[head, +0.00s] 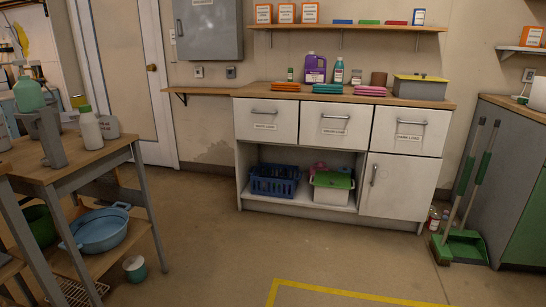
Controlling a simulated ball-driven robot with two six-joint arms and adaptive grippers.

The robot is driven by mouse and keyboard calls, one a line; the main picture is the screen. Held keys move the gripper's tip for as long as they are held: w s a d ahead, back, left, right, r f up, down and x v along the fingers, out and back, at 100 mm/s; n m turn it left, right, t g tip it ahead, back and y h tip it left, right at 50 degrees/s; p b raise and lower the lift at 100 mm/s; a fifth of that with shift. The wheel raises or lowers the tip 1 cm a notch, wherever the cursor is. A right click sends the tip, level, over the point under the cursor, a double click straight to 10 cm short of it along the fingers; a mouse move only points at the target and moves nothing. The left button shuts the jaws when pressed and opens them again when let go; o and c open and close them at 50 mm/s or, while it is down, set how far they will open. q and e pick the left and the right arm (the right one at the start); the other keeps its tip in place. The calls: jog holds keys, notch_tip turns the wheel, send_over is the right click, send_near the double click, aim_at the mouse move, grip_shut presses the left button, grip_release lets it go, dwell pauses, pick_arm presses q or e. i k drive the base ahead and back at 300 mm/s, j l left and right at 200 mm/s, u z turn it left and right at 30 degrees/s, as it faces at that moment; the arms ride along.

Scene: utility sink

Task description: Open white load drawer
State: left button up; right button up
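The white load drawer (266,120) is the left one of three white drawers in the cabinet under the wooden counter. It is shut, with a dark bar handle (264,112) near its top and a small label below the handle that appears to read "WHITE LOAD". The middle drawer (338,124) and the right drawer (411,130) are also shut, with their own handles and labels. Neither of my grippers shows in the head view.
A wooden table (85,160) with bottles stands at the near left. The floor (230,240) before the cabinet is clear. Below the drawers are a blue basket (274,184), a green-lidded bin (332,190) and a shut door (398,186). A green dustpan (460,248) stands right.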

aim_at(258, 119)
jog(key=i+u, duration=0.1)
jog(key=i, duration=0.55)
jog(key=i+l, duration=0.15)
jog(key=i, duration=0.5)
jog(key=i+l+u, duration=0.15)
jog(key=i, duration=0.55)
